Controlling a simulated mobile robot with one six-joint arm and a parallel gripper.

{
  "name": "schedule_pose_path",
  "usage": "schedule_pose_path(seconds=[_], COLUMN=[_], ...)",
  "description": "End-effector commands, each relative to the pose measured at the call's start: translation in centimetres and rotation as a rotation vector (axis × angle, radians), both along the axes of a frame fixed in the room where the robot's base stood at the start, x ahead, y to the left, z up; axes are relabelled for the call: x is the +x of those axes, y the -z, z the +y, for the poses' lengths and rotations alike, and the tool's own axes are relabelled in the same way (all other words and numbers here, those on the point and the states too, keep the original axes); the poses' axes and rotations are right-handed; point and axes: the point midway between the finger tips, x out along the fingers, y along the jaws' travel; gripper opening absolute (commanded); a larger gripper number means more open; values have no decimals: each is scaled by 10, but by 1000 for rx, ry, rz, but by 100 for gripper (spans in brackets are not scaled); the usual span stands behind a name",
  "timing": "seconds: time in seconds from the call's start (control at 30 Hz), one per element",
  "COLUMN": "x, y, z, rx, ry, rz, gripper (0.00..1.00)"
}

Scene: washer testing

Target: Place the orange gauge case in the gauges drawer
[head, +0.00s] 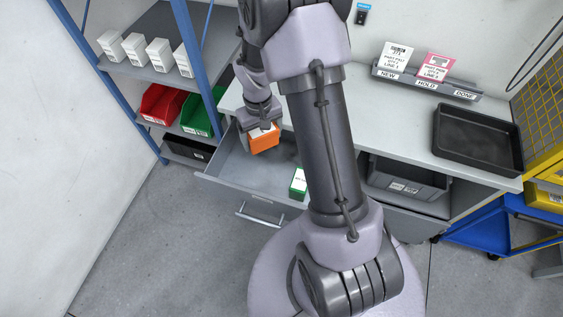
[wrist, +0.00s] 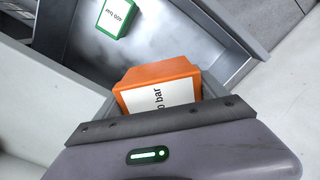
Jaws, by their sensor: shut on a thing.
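The orange gauge case (head: 264,141) is in my gripper (head: 262,124), above the open gauges drawer (head: 228,181) near its back left part. In the wrist view the orange case (wrist: 150,72) has a white label ending in "bar", and my gripper (wrist: 157,115) covers its near part. The drawer floor (wrist: 165,45) shows beyond the case. A green case (head: 298,183) with a white label lies in the drawer toward the right; it also shows in the wrist view (wrist: 117,17). The fingertips are mostly hidden. My arm hides the right end of the drawer in the head view.
A blue-framed shelf (head: 203,65) with white boxes, a red bin (head: 162,104) and a green bin (head: 197,115) stands left of the drawer. The worktop (head: 395,130) is above. A black tray (head: 477,137) sits on its right. The drawer's middle floor is bare.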

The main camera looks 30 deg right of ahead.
Motion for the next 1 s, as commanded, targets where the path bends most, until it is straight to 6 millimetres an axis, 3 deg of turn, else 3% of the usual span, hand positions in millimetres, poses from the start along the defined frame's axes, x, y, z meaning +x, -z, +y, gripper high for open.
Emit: schedule_pose_path(seconds=[0.1,0.2,0.47,0.6,0.8,1.0], x=[-1,-2,-2,-2,-2,-2], y=[33,60,101,138,176,180], z=[-20,-27,-30,-29,-29,-29], rx=[1,0,1,1,1,0], ry=[21,26,28,28,28,28], rz=[2,1,1,1,1,-1], gripper=[29,29,29,29,29,29])
